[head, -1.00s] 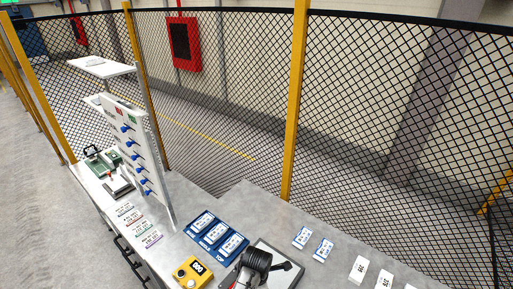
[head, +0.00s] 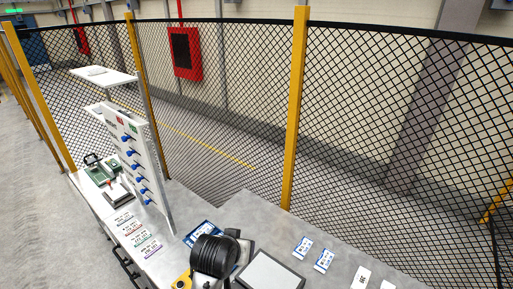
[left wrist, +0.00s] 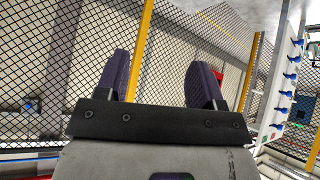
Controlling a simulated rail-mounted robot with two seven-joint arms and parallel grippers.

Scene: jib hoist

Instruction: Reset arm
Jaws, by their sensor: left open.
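My left gripper (left wrist: 157,85) shows in the left wrist view with its two dark fingers spread wide apart and nothing between them. Behind the fingers is the mesh fence, and the panel with blue levers is at the right of that view. In the head view a black, rounded part of my arm (head: 214,256) stands over the table at the bottom centre. It hides part of the blue card tray (head: 190,240) and the yellow device (head: 182,282). The fingers cannot be made out in the head view. My right gripper is in neither view.
A white upright panel with blue levers (head: 133,160) stands at the left of the table. A dark-edged grey plate (head: 270,272) lies right of the arm. Blue-white cards (head: 303,246) and white labels (head: 361,277) lie farther right. Mesh fence with yellow posts (head: 295,110) closes the back.

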